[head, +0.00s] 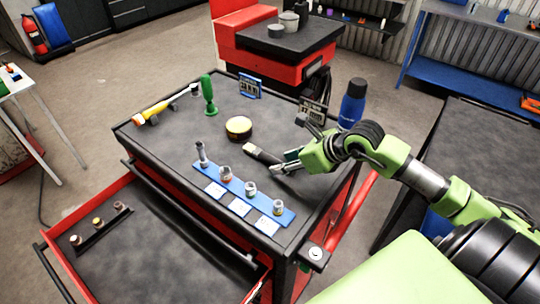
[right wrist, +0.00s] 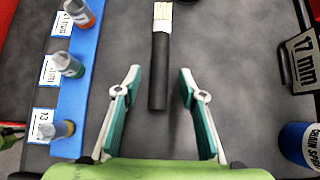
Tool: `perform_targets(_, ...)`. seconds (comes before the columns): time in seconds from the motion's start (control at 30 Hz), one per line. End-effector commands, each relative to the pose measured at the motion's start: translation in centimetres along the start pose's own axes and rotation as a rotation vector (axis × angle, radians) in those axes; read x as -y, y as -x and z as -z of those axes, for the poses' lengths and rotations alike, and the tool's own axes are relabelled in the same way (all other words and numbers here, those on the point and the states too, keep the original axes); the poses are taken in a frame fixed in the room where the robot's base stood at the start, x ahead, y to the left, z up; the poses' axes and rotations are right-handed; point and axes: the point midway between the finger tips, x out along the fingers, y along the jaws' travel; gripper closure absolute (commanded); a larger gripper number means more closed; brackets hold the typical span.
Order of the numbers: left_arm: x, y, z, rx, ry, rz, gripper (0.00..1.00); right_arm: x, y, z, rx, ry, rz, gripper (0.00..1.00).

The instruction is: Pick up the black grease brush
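The black grease brush (head: 264,155) lies on the dark top of the red tool cart, its pale bristle end pointing away from my right gripper. In the right wrist view the brush (right wrist: 159,70) runs up and down the picture, bristles at the top. My right gripper (head: 284,164) is at the handle end of the brush. In the right wrist view the right gripper (right wrist: 160,86) is open, with the handle end showing between its two fingers and a gap on both sides. I cannot tell its exact height above the cart. My left gripper is not in view.
A blue socket rail (head: 236,188) with several sockets lies left of the brush. An open drawer (head: 140,250) sticks out at the front.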

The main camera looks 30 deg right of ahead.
Motion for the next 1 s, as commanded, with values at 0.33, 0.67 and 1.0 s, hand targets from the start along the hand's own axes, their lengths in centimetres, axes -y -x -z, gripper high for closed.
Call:
perform_targets(0.33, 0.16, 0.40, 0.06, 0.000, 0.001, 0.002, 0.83, -0.08, -1.21, 0.05, 0.000, 0.001, -0.001, 0.63)
perform_targets(0.67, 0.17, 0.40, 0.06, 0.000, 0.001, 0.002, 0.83, -0.06, -1.16, 0.02, 0.000, 0.001, -0.001, 1.00)
perform_targets(1.0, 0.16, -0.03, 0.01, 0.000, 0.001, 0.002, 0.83, 0.01, -0.92, -0.28, 0.002, 0.003, 0.001, 1.00)
